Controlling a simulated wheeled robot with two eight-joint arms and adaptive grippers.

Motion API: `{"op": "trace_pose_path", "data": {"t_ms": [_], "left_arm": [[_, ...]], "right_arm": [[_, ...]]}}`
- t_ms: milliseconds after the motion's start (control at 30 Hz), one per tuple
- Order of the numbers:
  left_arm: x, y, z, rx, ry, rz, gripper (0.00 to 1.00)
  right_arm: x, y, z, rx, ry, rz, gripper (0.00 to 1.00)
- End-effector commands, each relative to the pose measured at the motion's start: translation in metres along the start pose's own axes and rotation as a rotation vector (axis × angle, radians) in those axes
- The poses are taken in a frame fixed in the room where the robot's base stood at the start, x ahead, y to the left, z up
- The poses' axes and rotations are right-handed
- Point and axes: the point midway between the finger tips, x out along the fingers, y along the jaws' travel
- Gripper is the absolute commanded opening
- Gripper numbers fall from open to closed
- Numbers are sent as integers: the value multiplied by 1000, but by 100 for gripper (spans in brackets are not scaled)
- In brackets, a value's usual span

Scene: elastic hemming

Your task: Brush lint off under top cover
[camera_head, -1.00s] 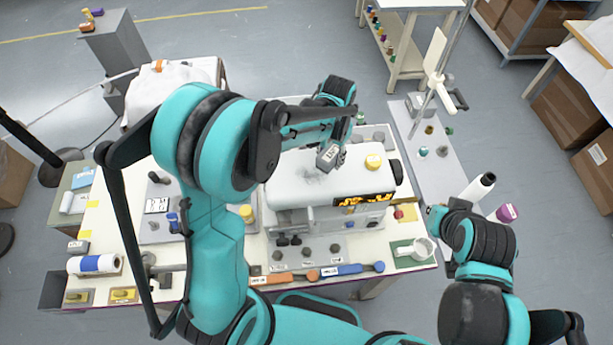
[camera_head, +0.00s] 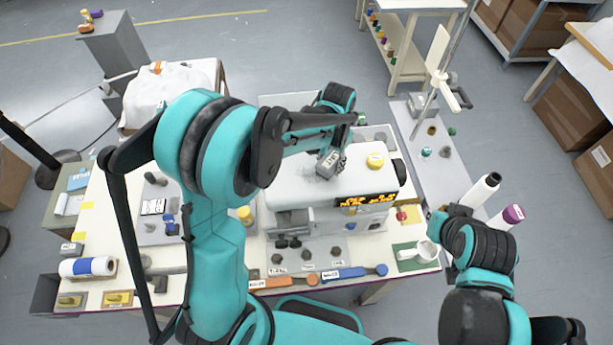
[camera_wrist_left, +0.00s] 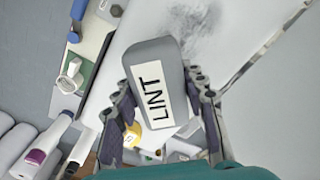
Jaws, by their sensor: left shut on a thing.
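The white sewing machine (camera_head: 289,196) stands on the table, with a dark smudge of lint (camera_head: 314,167) on its pale upper surface. The lint smudge also shows in the left wrist view (camera_wrist_left: 203,32). My left gripper (camera_head: 333,149) is shut on a grey block-shaped brush (camera_head: 327,164) labelled LINT, held over the machine beside the smudge. The brush fills the middle of the left wrist view (camera_wrist_left: 150,55), between the fingers; whether it touches the surface I cannot tell. My right gripper (camera_head: 437,218) is at the table's right side; its fingers are too small to read.
A yellow-capped knob (camera_head: 375,161) sits on the machine top. An orange-handled tool (camera_head: 285,282) and a blue-handled tool (camera_head: 355,271) lie along the front edge.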

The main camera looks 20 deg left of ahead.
Motion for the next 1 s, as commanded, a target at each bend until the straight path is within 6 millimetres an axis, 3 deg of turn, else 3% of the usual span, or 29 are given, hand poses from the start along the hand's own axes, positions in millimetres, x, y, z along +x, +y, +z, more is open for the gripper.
{"op": "trace_pose_path", "data": {"t_ms": [900, 933, 1000], "left_arm": [[38, 0, 0, 0, 0, 0, 5], [38, 0, 0, 0, 0, 0, 47], [36, 0, 0, 0, 0, 0, 65]], "right_arm": [[28, 0, 20, 0, 0, 0, 0], [27, 0, 20, 0, 0, 0, 0], [27, 0, 19, 0, 0, 0, 0]]}}
